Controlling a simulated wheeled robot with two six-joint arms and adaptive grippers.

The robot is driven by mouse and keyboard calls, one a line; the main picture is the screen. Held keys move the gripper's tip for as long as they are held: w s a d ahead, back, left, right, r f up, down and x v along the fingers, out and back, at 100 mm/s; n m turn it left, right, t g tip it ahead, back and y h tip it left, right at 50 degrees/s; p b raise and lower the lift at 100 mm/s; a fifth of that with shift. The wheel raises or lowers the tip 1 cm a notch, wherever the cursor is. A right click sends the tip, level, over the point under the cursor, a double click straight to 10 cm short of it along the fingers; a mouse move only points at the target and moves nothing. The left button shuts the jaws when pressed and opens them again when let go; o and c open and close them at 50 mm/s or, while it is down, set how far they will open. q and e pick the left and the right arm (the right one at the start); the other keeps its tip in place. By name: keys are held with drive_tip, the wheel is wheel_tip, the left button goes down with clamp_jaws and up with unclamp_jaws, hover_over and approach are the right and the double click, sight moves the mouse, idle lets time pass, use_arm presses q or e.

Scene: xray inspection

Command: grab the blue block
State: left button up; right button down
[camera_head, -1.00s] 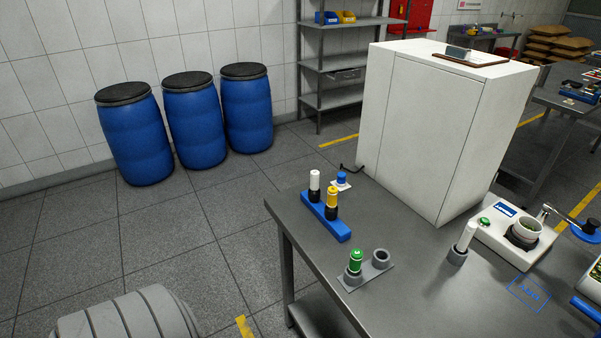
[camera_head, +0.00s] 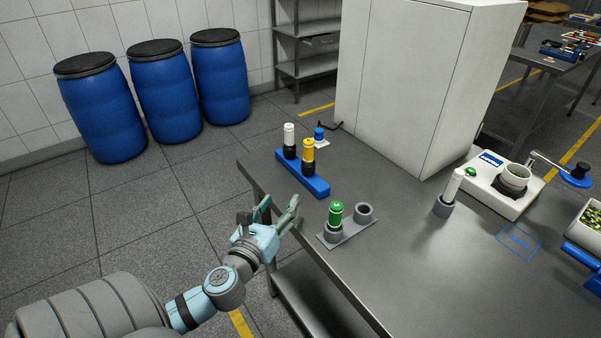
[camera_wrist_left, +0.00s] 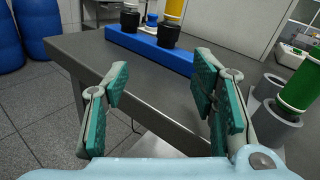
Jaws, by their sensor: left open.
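The blue block (camera_head: 318,187) is a long low rack on the grey table, near its left edge. It holds a white-topped vial (camera_head: 289,137) and a yellow vial (camera_head: 308,155), both with black lower parts. My left gripper (camera_head: 281,208) is open and empty, in front of the block and apart from it, by the table's left edge. In the left wrist view, the blue block (camera_wrist_left: 150,48) lies beyond my spread fingers (camera_wrist_left: 163,95), with the tops of its vials cut off.
A green vial (camera_head: 335,214) stands in a grey two-cup holder (camera_head: 346,233) right of my left gripper. It shows close to the right finger in the wrist view (camera_wrist_left: 298,88). A small blue-topped item (camera_head: 319,134) lies behind the block. A white cabinet (camera_head: 410,90) stands behind.

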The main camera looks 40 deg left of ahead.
sight(305, 170)
use_arm(q)
drive_tip(key=w+m, duration=0.1)
drive_tip(key=w+r+m+h, duration=0.1)
drive_tip(key=m, duration=0.1)
drive_tip(key=shift+w+t, duration=0.35)
drive_tip(key=shift+t, duration=0.05)
drive_tip(key=x, duration=0.7)
drive_tip(key=shift+f, duration=0.2)
drive_tip(key=x, duration=0.5)
drive_tip(key=shift+a, duration=0.15)
drive_tip(key=shift+w+f, duration=0.1)
drive_tip(key=shift+w, duration=0.2)
drive_tip(key=shift+s, duration=0.1)
clamp_jaws()
